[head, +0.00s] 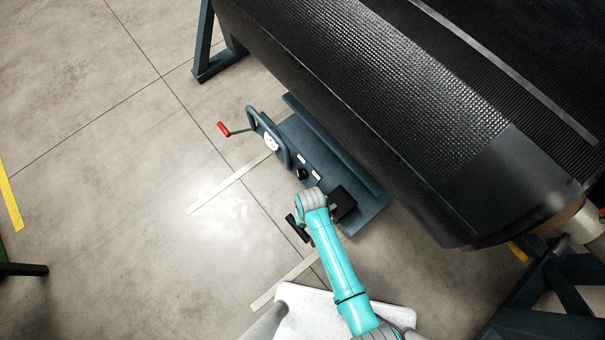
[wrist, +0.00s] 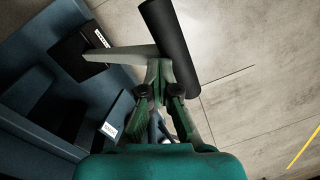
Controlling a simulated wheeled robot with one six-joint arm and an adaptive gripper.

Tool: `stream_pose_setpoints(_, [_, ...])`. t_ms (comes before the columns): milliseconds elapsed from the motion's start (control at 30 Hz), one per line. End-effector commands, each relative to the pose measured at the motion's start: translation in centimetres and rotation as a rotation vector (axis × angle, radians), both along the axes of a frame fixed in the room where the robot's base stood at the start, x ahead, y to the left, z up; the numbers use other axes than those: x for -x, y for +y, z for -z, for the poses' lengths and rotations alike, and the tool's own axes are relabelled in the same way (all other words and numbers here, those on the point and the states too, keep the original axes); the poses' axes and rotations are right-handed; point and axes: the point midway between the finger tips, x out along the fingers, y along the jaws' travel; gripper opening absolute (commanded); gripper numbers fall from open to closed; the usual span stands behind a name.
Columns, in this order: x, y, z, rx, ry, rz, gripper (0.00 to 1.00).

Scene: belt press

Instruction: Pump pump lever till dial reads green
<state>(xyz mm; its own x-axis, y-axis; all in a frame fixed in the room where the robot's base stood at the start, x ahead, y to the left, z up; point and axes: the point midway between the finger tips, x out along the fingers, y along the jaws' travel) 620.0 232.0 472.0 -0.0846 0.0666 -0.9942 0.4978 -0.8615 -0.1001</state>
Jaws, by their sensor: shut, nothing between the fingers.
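The pump lever is a flat pale metal arm with a thick black grip (wrist: 172,45), running out of a black box (wrist: 75,55) in the wrist view. In the head view the black grip (head: 297,229) shows just left of my wrist. My gripper (wrist: 160,66) is shut and empty, its fingertips right at the lever near the grip; I cannot tell whether they touch. In the head view my wrist hides the fingers. The dial (head: 270,143) is a small white face on the pump unit (head: 365,208); its needle and colours are too small to read.
A red-handled crank (head: 223,129) sticks out left of the dial, beside a bent tube guard (head: 284,150). A black knob (head: 302,174) sits mid-unit. The large black belt roll (head: 400,110) overhangs the unit. The floor (head: 110,220) to the left is clear.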

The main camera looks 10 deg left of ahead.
Motion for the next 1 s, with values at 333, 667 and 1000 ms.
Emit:
stream_pose_setpoints(333, [1.3,0.8,1.6,0.002,0.004,-0.002,0.00])
stream_pose_setpoints(667, [1.7,1.1,2.1,0.002,0.003,0.001,0.00])
stream_pose_setpoints(1000, [2.0,1.4,2.6,0.002,0.003,-0.001,0.00])
